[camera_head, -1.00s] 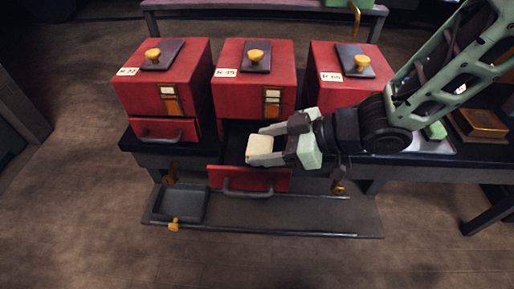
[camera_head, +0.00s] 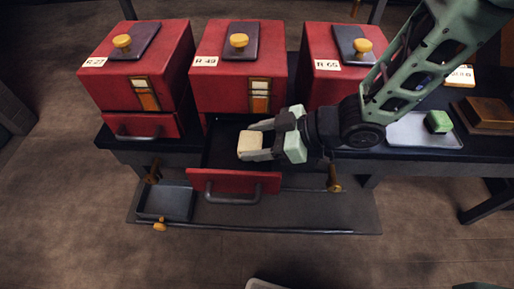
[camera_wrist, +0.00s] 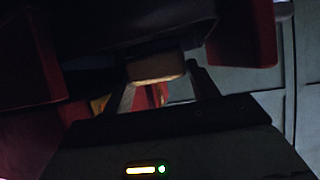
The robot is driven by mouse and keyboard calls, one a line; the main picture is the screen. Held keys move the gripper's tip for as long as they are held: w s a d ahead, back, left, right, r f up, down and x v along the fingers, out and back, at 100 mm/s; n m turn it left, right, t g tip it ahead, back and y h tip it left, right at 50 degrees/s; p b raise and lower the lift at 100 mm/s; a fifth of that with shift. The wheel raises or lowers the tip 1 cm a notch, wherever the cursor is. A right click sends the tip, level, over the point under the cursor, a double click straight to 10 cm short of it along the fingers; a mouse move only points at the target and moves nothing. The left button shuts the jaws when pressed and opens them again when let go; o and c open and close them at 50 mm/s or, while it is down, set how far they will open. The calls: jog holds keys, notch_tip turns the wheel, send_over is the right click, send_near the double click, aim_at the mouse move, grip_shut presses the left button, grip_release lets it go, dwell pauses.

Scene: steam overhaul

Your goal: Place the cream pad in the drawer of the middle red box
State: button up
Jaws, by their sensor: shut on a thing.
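The cream pad (camera_head: 250,144) is held between the fingers of my gripper (camera_head: 257,141), over the open drawer (camera_head: 222,160) of the middle red box (camera_head: 238,82). The drawer is pulled out toward the front; its dark inside and red front panel (camera_head: 235,182) with a grey handle show. I cannot tell whether the pad touches the drawer floor. In the wrist view the pad (camera_wrist: 155,67) sits dim between the two fingers (camera_wrist: 160,85).
The left red box (camera_head: 140,65) has its drawer shut; the right red box (camera_head: 335,65) is partly behind my arm. A grey tray (camera_head: 405,130) with a green pad (camera_head: 438,121) and a wooden block (camera_head: 490,113) lie at right. A low shelf (camera_head: 300,215) holds a small dark tray (camera_head: 165,203).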

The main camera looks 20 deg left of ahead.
jog(key=shift+f, duration=1.45)
jog(key=shift+f+b, duration=0.1)
jog(key=shift+b, duration=0.2)
jog(key=shift+f, duration=0.15)
jog(key=o, duration=0.8)
jog(key=shift+r, duration=0.35)
jog(key=p+v, duration=0.1)
jog(key=v, duration=1.1)
jog(key=shift+f+p, duration=0.15)
jog(key=shift+p, duration=0.25)
